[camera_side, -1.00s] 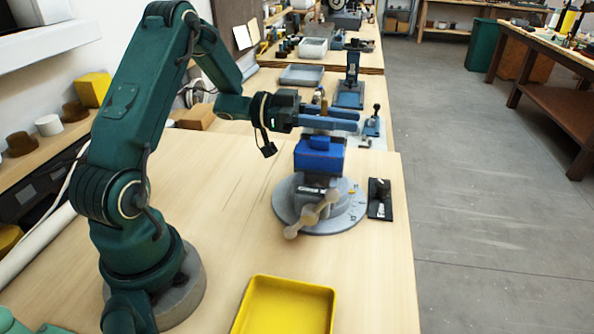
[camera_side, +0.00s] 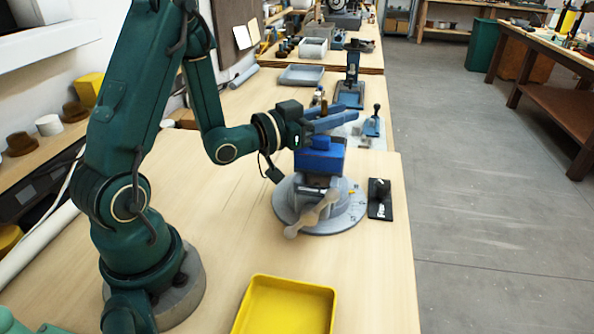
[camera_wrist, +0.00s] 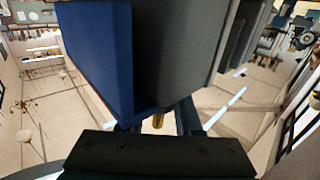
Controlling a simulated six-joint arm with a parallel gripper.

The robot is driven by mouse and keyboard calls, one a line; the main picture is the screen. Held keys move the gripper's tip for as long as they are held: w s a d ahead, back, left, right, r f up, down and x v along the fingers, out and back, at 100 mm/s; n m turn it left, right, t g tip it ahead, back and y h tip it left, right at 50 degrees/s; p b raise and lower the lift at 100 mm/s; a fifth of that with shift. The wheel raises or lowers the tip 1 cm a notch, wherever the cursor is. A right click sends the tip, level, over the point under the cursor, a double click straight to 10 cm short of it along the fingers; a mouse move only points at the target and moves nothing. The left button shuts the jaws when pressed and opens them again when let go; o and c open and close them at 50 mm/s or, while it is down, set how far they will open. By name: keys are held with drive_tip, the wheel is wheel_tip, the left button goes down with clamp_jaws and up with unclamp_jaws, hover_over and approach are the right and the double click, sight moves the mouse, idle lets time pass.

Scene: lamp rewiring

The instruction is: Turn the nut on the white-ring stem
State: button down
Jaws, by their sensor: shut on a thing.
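My gripper (camera_side: 328,117) is above the blue vise (camera_side: 320,157), its blue fingers slanting up to the right. A thin brass-coloured piece (camera_wrist: 158,121) shows between the fingers in the wrist view, and the gripper is shut on it. A short brownish upright tip (camera_side: 323,106) shows by the fingers in the side view. The fingers hide most of what they hold, and I cannot make out a nut or a white ring. The vise stands on a round grey base (camera_side: 345,215) with marks on its rim.
The vise handle (camera_side: 312,214) sticks out at the front. A small black plate (camera_side: 379,200) lies right of the base. A yellow tray (camera_side: 286,305) sits at the table's front. Blue tool stands (camera_side: 350,92) are behind. The table's left middle is clear.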

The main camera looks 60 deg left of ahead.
drive_tip(key=shift+a+n+y, duration=0.15)
drive_tip(key=shift+n+y, duration=0.35)
drive_tip(key=shift+y, duration=0.1)
drive_tip(key=c, duration=0.6)
unclamp_jaws()
drive_tip(key=shift+r, duration=0.9)
drive_tip(key=r, duration=0.2)
drive_tip(key=shift+a+r, duration=0.2)
drive_tip(key=shift+r, duration=0.15)
drive_tip(key=s+a+r, duration=0.2)
drive_tip(key=a, duration=0.1)
drive_tip(key=s+a+r, duration=0.2)
drive_tip(key=a, duration=0.1)
drive_tip(key=s+a+r, duration=0.2)
drive_tip(key=a, duration=0.1)
drive_tip(key=shift+s+r, duration=0.2)
drive_tip(key=shift+s, duration=0.2)
